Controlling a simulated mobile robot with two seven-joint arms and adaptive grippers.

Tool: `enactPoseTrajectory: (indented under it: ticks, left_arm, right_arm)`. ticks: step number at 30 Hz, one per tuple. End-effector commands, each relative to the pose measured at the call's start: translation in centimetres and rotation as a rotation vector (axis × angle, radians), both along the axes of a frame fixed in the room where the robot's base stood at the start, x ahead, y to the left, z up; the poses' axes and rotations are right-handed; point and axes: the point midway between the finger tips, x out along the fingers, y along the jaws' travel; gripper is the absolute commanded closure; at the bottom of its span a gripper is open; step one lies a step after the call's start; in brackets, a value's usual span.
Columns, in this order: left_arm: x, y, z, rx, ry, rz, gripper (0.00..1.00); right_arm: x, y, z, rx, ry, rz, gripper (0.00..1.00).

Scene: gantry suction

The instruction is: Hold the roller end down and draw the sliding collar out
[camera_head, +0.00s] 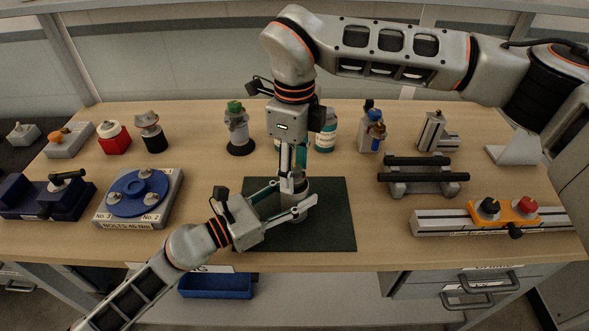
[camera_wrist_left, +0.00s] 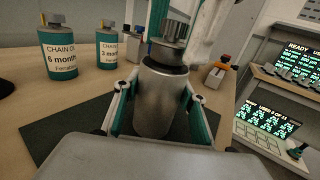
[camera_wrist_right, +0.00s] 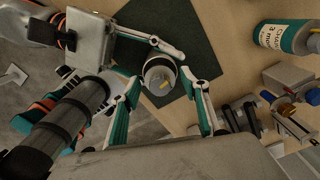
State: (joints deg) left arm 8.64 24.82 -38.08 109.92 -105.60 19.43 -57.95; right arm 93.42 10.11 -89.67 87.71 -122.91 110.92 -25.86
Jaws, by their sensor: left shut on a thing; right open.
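A grey metal cylinder, the roller end (camera_wrist_left: 155,103), stands upright on a dark mat (camera_head: 335,225). A dark band and a narrower knurled metal piece, which looks like the sliding collar (camera_wrist_left: 174,32), sit at its top. My left gripper (camera_head: 296,201) is shut on the cylinder's body from the side, low over the mat. My right gripper (camera_head: 293,165) points straight down above the cylinder and is open. In the right wrist view its fingers stand apart on either side of the round top (camera_wrist_right: 158,72), which carries a yellow mark. My grippers partly hide the cylinder in the head view.
Teal-labelled bottles (camera_head: 326,132) and a green-topped part (camera_head: 237,130) stand behind the mat. A blue disc fixture (camera_head: 138,192) lies to the left. A black-barred stand (camera_head: 423,176) and an orange slide on a rail (camera_head: 503,211) lie to the right. The mat is otherwise clear.

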Motion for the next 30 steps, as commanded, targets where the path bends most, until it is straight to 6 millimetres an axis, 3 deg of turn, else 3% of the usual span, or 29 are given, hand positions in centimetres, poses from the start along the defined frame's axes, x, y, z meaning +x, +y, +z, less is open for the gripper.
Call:
enactPoseTrajectory:
  ticks: [11,16,17,22,30]
  left_arm:
    - [0.1,0.0,0.0,0.001,-0.001,0.001,1.00]
    - [0.1,0.0,0.0,0.001,-0.001,0.001,1.00]
    - [0.1,0.0,0.0,0.001,-0.001,0.001,1.00]
    - [0.1,0.0,0.0,0.001,-0.001,0.001,1.00]
    - [0.0,0.1,-0.1,0.002,0.000,0.001,1.00]
  right_arm:
    - [0.0,0.0,-0.6,0.000,0.000,0.000,0.55]
    - [0.0,0.0,-0.6,0.000,0.000,0.000,0.96]
    - [0.0,0.0,-0.6,0.000,0.000,0.000,1.00]
    - [0.1,0.0,0.1,0.001,-0.001,0.000,1.00]
    - [0.1,0.0,4.1,0.002,-0.004,-0.003,1.00]
